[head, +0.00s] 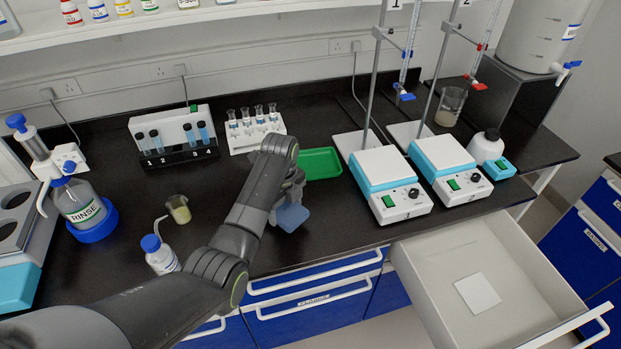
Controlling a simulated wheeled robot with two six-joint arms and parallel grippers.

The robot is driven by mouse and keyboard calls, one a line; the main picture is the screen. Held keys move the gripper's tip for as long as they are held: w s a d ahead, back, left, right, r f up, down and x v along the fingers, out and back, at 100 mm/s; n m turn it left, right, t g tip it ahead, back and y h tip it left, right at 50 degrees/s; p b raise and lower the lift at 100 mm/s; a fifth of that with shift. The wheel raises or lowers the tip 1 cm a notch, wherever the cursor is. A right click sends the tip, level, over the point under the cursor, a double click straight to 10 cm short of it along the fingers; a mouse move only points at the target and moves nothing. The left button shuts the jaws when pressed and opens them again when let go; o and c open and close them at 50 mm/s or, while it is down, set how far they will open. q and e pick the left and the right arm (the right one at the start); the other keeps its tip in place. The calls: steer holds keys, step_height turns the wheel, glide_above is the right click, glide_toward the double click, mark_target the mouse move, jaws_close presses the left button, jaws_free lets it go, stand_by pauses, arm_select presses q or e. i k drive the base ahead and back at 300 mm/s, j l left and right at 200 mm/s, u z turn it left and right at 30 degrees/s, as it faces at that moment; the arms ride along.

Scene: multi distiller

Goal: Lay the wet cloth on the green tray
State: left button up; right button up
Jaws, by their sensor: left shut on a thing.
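The cloth (292,217) is a small blue-grey piece. It hangs below my left gripper (291,200), which is shut on it over the front part of the black bench. The green tray (321,163) lies on the bench just behind and to the right of the gripper. The part of the tray that shows is empty, and its left side is partly hidden by my left arm. The cloth is nearer to the front edge than the tray. My right gripper is not in view.
Two hotplate stirrers (388,184) with burette stands are right of the tray. A tube rack (257,128) stands behind it. A small beaker (179,209) and a wash bottle (160,255) are on the left. An open drawer (478,283) juts out at the front right.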

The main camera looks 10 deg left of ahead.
mark_target(310, 167)
steer(key=k+l+z, duration=0.15)
steer(key=k, duration=0.5)
steer(key=j+z, duration=0.2)
steer(key=z, duration=0.15)
steer(key=i+j+z, duration=0.1)
steer(key=z, duration=0.3)
steer(key=j+z, duration=0.35)
steer(key=i+j, duration=0.1)
steer(key=j, duration=0.25)
steer(key=i+j, duration=0.15)
steer(key=j, duration=0.15)
steer(key=i+j, duration=0.1)
steer(key=j, duration=0.25)
steer(key=i+j, duration=0.15)
steer(key=j, duration=0.2)
